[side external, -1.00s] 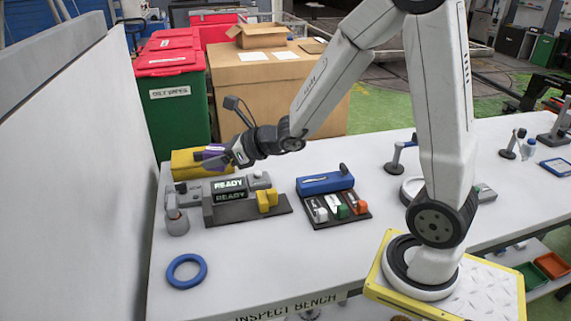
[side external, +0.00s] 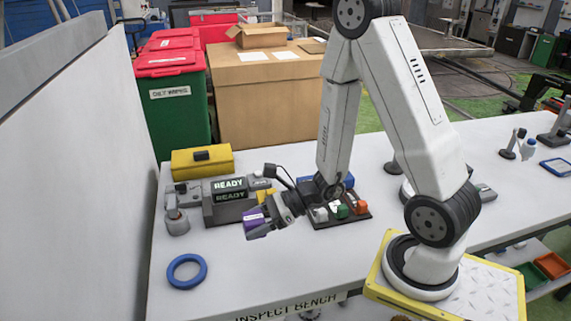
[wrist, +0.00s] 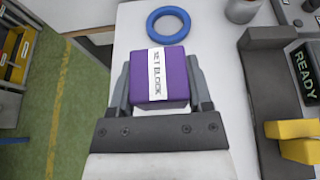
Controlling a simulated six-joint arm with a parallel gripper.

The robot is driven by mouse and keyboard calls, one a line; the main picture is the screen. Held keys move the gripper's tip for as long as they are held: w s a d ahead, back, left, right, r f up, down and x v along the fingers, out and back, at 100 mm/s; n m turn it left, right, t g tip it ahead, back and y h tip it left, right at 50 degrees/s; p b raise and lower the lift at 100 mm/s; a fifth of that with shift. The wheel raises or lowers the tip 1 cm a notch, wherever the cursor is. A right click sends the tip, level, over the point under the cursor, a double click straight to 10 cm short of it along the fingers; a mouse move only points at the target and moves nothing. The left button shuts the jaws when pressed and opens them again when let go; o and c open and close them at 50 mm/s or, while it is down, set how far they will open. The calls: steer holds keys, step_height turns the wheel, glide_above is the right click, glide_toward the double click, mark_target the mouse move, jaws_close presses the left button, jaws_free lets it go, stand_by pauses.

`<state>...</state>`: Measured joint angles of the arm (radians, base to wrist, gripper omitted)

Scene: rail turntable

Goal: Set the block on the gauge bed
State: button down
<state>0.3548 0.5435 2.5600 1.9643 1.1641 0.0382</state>
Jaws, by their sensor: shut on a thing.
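My gripper (side external: 260,222) is shut on a purple block (wrist: 178,78) with a white label, which seems to read SET BLOCK. The block also shows in the side external view (side external: 254,223), held in front of the grey gauge. In the wrist view the two fingers clasp its left and right sides. The gauge (side external: 229,207) has READY displays and yellow parts, partly hidden by my gripper in the side external view. In the wrist view the yellow parts (wrist: 298,129) are at the right edge, apart from the block. I cannot tell the bed's surface clearly.
A blue ring (side external: 187,271) lies on the bench front left. A yellow case (side external: 202,162) stands behind the gauge, and a grey post on a round base (side external: 177,221) to its left. A dark tray (side external: 348,220) with small coloured pieces is at right. The front middle bench is clear.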

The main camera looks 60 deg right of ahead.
glide_above(258, 261)
steer(key=shift+w+f, duration=0.1)
steer(key=shift+f, duration=2.7)
steer(key=shift+f, duration=0.1)
steer(key=shift+f, duration=1.9)
steer(key=shift+f, duration=0.1)
jaws_free()
steer(key=shift+f, duration=0.1)
steer(key=shift+v, duration=3.9)
